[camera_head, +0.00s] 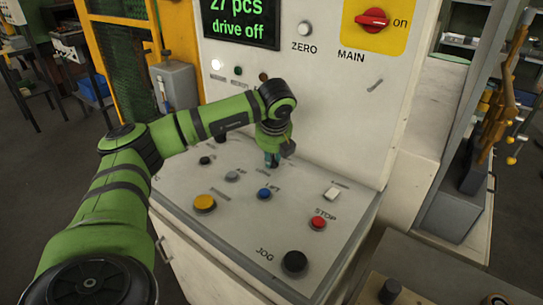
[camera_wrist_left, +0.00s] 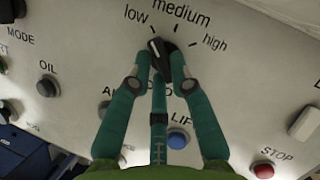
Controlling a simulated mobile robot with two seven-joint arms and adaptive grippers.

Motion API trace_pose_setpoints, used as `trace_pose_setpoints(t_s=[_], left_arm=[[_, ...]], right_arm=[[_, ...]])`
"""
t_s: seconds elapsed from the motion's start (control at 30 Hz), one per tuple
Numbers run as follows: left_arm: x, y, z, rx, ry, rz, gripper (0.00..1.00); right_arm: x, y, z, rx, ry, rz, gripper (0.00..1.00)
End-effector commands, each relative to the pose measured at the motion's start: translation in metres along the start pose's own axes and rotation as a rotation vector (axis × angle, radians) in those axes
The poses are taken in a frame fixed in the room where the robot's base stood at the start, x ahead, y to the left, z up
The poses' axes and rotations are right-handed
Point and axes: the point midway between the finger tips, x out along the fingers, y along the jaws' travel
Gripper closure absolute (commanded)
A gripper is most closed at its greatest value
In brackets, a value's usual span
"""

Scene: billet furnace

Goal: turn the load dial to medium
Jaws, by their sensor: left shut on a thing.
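The load dial (camera_wrist_left: 158,47) is a black knob on the sloping panel, with the printed words low, medium and high above it in the left wrist view. A pale mark on its upper left edge seems to face the low side, left of the medium tick; the fingers partly cover it. My left gripper (camera_wrist_left: 168,55) is shut on the dial, with its teal fingers on either side. In the head view my left gripper (camera_head: 271,158) reaches down to the back of the panel and hides the dial. My right gripper is not in view.
The panel has a blue lift button (camera_head: 264,193), a yellow button (camera_head: 204,203), a red stop button (camera_head: 317,222), a white button (camera_head: 332,193) and a black jog button (camera_head: 295,262). Behind rise the display (camera_head: 240,22) and red main switch (camera_head: 372,20).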

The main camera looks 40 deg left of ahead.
Motion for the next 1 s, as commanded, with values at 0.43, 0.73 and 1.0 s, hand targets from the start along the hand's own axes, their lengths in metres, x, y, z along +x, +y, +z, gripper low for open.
trace_pose_setpoints(t_s=[0.43,0.73,1.0], left_arm=[[0.004,0.004,0.0,0.234,0.001,-0.097,1.0],[0.004,0.006,0.003,0.465,0.0,-0.193,1.0],[0.003,0.006,0.005,0.622,0.001,-0.257,1.0]], right_arm=[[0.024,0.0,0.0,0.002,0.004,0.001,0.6],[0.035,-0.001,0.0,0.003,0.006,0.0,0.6],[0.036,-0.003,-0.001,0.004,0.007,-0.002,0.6]])
